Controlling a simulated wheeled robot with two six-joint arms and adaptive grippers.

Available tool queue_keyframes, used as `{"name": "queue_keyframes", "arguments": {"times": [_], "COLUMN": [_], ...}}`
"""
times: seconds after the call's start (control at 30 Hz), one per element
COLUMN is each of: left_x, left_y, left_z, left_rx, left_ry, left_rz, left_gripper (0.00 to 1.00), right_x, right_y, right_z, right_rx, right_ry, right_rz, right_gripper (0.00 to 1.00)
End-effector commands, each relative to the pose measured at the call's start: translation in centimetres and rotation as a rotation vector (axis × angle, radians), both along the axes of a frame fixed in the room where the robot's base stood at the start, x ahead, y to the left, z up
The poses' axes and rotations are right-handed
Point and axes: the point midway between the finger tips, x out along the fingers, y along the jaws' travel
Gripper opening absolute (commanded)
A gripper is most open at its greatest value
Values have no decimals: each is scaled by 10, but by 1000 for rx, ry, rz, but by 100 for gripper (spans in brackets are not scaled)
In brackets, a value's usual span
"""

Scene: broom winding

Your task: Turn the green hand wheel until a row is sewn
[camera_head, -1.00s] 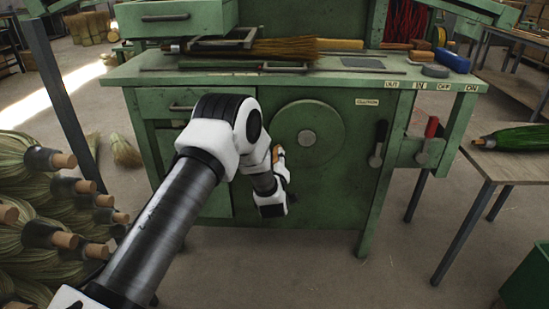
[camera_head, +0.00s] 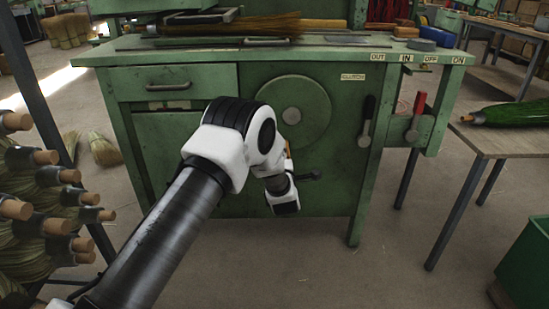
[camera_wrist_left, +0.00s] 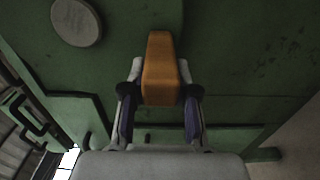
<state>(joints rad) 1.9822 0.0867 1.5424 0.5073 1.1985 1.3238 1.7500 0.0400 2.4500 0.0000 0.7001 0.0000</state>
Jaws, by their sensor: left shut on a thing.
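The green hand wheel (camera_head: 313,98) is a round disc with a pale hub on the front of the green machine. Its hub also shows at the upper left of the left wrist view (camera_wrist_left: 77,21). The wheel's orange-brown wooden handle (camera_wrist_left: 160,68) stands between my left gripper's fingers (camera_wrist_left: 160,88), which are shut on it. In the head view only a sliver of the handle (camera_head: 288,150) shows, just below the hub. My left arm hides most of the gripper and the wheel's lower left there. My right gripper is not in view.
A broom (camera_head: 255,25) lies on the machine top. A black-handled lever (camera_head: 366,122) and a red-handled lever (camera_head: 416,115) sit right of the wheel. Labels OUT, IN, OFF and ON line the top edge. Brooms are stacked at left; a side table (camera_head: 500,142) stands at right.

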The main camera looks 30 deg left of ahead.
Motion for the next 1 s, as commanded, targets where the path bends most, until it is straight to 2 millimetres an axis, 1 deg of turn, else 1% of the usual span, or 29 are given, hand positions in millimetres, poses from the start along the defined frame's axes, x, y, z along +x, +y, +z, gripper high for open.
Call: {"name": "queue_keyframes", "arguments": {"times": [0.03,0.3,0.87,0.9,0.93,0.97,1.0], "left_x": [1,7,8,8,9,9,9], "left_y": [-3,-12,-15,-15,-15,-15,-15], "left_z": [-6,-7,-7,-7,-7,-6,-6], "left_rx": [-25,-129,-160,-160,-160,-159,-159], "left_ry": [-11,-74,-92,-92,-92,-93,-93], "left_rz": [0,2,4,4,4,3,3], "left_gripper": [0,0,0,39,50,54,54], "right_x": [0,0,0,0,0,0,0], "right_y": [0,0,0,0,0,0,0], "right_z": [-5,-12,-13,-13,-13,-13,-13], "right_rx": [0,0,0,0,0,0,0], "right_ry": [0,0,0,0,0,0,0], "right_rz": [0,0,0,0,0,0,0], "right_gripper": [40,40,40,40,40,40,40]}}
